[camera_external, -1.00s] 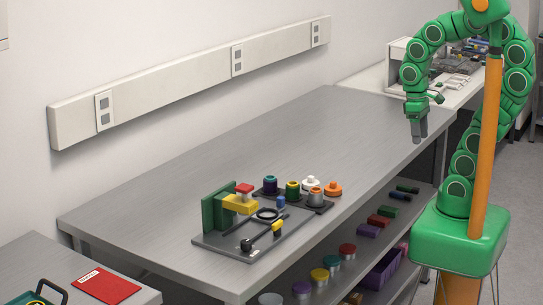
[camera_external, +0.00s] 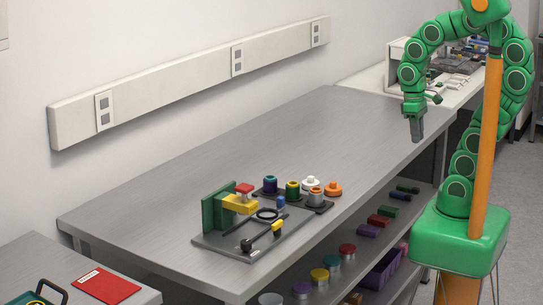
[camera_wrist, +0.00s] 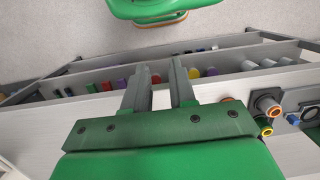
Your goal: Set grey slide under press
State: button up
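The press is a green upright (camera_external: 216,209) with a yellow arm (camera_external: 240,204) and a red cap (camera_external: 244,188), standing on a dark grey base plate (camera_external: 225,243). A dark ring (camera_external: 267,213) and a yellow-tipped black lever (camera_external: 262,236) are on the plate. My gripper (camera_external: 417,138) hangs above the far right end of the bench, well away from the press. In the wrist view its two fingers (camera_wrist: 160,82) are apart with nothing between them.
A small blue piece (camera_external: 281,201) is near the ring. The bench (camera_external: 330,135) behind them is clear. A lower shelf holds several coloured items.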

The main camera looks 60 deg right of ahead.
jog(key=shift+w+a+f+n+y, duration=0.15)
jog(key=shift+w+a+n+y, duration=0.15)
jog(key=shift+w+a, duration=0.9)
grip_shut()
jog(key=w+a+f+t+y, duration=0.1)
jog(key=w+a+f+y, duration=0.2)
jog(key=w+a, duration=0.8)
jog(key=w+a+f+y, duration=0.3)
jog(key=w+a+y, duration=0.2)
jog(key=w+a, duration=0.7)
jog(key=shift+w+m+t+y, duration=0.3)
jog(key=shift+w+m+t, duration=0.1)
jog(key=shift+w, duration=0.7)
